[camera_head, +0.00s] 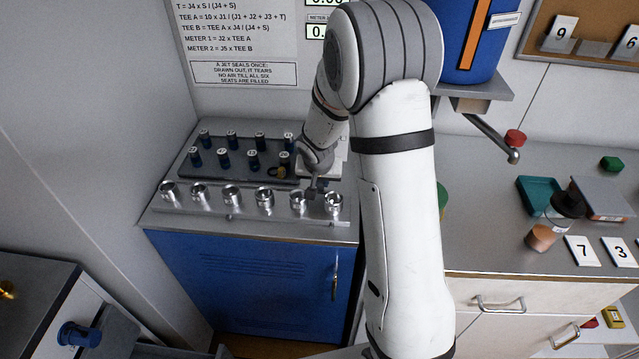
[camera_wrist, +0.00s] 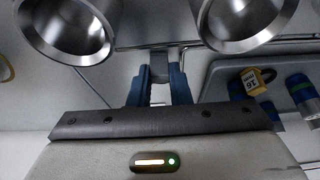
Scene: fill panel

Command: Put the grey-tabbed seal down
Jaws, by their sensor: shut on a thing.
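My gripper (camera_head: 312,192) is low over the right end of the row of metal seats, by the two rightmost ones. In the wrist view its two blue fingers (camera_wrist: 160,82) are shut on a small grey piece, the grey tab of the seal (camera_wrist: 160,94). The rest of the seal is hard to make out. The rightmost metal seat (camera_head: 333,204) and its neighbour (camera_head: 298,203) are open, shiny cups. In the wrist view two cups, one on the left (camera_wrist: 68,28) and one on the right (camera_wrist: 238,22), stand beyond the fingers. I cannot tell whether the seal touches anything.
Behind the seats, a dark rack (camera_head: 235,172) holds several blue jets with numbered tops. My arm hides the bench's right part.

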